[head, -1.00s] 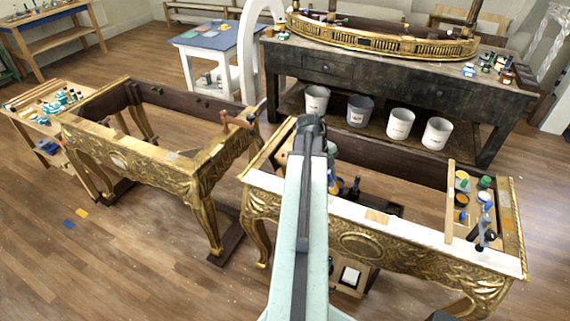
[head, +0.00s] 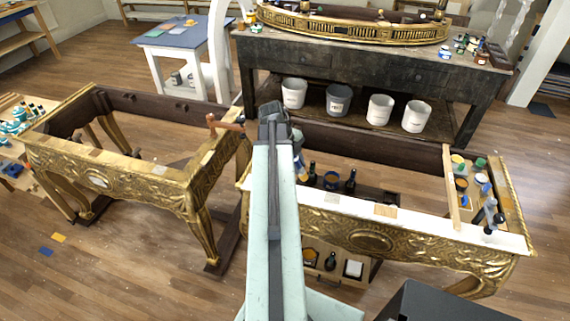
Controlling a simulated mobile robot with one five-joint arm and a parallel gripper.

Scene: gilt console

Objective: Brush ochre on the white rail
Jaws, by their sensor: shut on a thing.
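The white rail (head: 335,203) is the white front top strip of the right gilt console (head: 410,240). It has a bare tan patch (head: 386,210) near its middle. My gripper (head: 282,119) is beyond the top of my pale arm, at the console's left end, above and behind the rail. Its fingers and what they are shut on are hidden. My arm covers the rail's left part. At the right end stand a yellow-topped pot (head: 457,159) and an ochre-orange pot (head: 461,184). I cannot tell which holds the ochre. No ochre stroke shows on the visible rail.
A wooden bar (head: 450,190) crosses the console left of the pots. A blue and grey tool (head: 490,215) stands on the rail's right end. Dark bottles (head: 350,180) stand within the frame. Another gilt console (head: 110,170) stands left, and a dark workbench (head: 370,65) behind.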

